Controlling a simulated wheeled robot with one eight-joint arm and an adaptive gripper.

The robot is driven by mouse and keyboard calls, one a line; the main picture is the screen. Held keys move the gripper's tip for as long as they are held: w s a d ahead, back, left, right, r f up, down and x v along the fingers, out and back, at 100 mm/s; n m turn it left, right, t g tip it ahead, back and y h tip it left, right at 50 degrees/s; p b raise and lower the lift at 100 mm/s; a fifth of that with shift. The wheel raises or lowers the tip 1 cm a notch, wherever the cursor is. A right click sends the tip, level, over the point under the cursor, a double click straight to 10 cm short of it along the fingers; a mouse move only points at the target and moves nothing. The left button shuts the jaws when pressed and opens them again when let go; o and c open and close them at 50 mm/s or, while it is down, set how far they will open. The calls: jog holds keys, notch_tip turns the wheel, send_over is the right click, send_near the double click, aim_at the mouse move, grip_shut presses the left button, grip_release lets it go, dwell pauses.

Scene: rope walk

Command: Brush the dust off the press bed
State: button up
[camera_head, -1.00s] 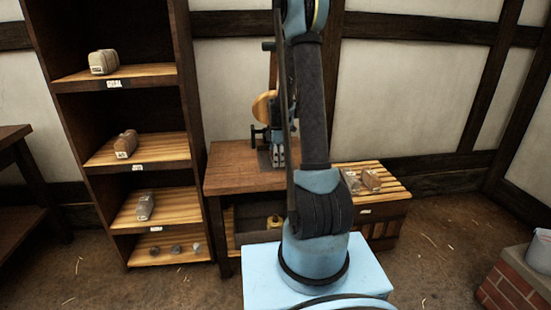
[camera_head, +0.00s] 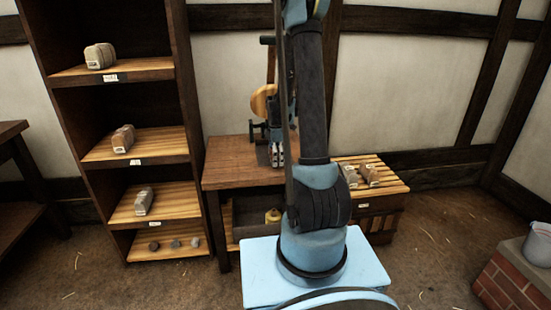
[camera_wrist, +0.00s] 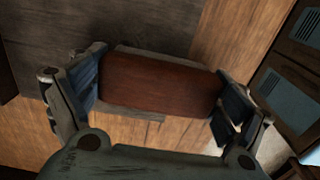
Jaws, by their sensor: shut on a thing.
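My gripper (camera_wrist: 160,88) is shut on a red-brown wooden block, the back of the brush (camera_wrist: 158,82), in the wrist view. One finger pad is at each end of the block. The bristles are hidden beneath it. A dark grey flat surface, which looks like the press bed (camera_wrist: 45,35), lies behind and to the left of the brush in the wrist view. I cannot tell whether the brush touches it, and no dust is clearly visible. In the head view the press (camera_head: 258,103) stands on a wooden table (camera_head: 232,160), partly hidden by my arm. My gripper (camera_head: 276,154) is low over the tabletop there.
A tall shelf (camera_head: 158,147) with labelled blocks and several small round things stands on the left. A slatted crate (camera_head: 392,185) with blocks on top stands right of the table. A yellowish object (camera_head: 273,215) sits under the table. A brick stand (camera_head: 505,285) is at the far right.

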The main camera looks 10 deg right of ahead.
jog(key=shift+a+f, duration=0.1)
jog(key=shift+a, duration=0.65)
jog(key=shift+c, duration=0.5)
jog(key=shift+w, duration=4.05)
jog(key=shift+c, duration=0.6)
jog(key=shift+r, duration=2.95)
